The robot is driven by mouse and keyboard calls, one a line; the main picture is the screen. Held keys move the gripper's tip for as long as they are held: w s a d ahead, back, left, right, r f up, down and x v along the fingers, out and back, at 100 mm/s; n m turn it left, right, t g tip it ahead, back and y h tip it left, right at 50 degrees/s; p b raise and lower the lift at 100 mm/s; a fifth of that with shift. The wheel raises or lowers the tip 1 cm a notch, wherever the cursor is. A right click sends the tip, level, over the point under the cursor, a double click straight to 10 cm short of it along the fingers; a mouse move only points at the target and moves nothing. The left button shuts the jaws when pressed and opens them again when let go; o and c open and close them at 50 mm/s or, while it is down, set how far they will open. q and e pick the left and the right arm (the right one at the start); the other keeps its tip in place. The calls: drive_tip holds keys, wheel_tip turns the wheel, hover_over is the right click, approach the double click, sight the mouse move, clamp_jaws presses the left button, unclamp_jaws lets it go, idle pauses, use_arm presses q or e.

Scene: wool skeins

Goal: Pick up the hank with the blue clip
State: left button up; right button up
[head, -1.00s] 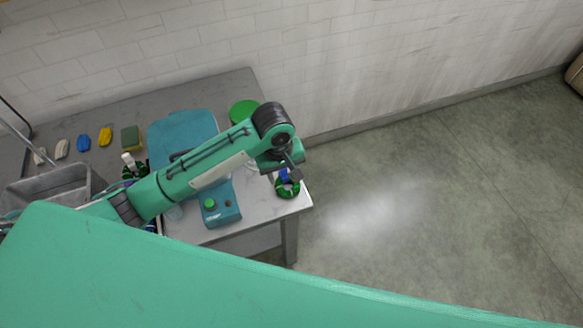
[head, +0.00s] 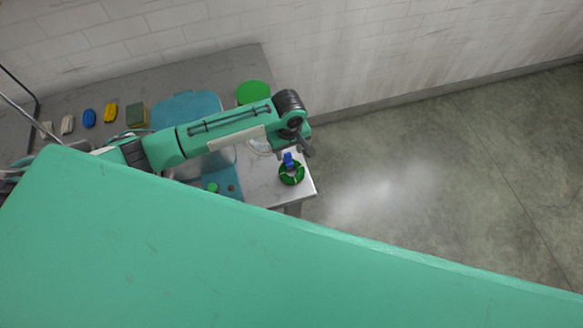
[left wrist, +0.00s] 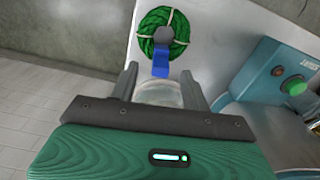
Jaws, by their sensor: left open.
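The hank is a green ring of wool with pale ties (head: 291,176), lying near the right end of the table. Its blue clip (head: 288,159) sits on the ring's far side. In the left wrist view the hank (left wrist: 145,38) is at the top, beyond the fingertips, with a grey round piece at its middle and the blue clip (left wrist: 161,68) pointing toward the gripper. My left gripper (left wrist: 159,70) is open and empty, the clip showing between its fingertips. In the head view the left gripper (head: 307,151) is just beyond the hank. My right gripper is out of view.
A clear dish (left wrist: 160,93) shows between the fingers. A teal device with a green button (left wrist: 280,85) stands beside it. A green disc (head: 253,93), a sponge (head: 136,114) and yellow (head: 111,112) and blue (head: 89,117) hanks lie farther left. The table ends just right of the hank.

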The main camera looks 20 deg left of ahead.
sight(288, 155)
use_arm(q)
wheel_tip(288, 155, down, 3)
drive_tip(key=shift+a+f+p, duration=0.15)
drive_tip(key=shift+p, duration=0.55)
drive_tip(key=shift+w+f, duration=0.1)
drive_tip(key=shift+f, duration=0.5)
clamp_jaws()
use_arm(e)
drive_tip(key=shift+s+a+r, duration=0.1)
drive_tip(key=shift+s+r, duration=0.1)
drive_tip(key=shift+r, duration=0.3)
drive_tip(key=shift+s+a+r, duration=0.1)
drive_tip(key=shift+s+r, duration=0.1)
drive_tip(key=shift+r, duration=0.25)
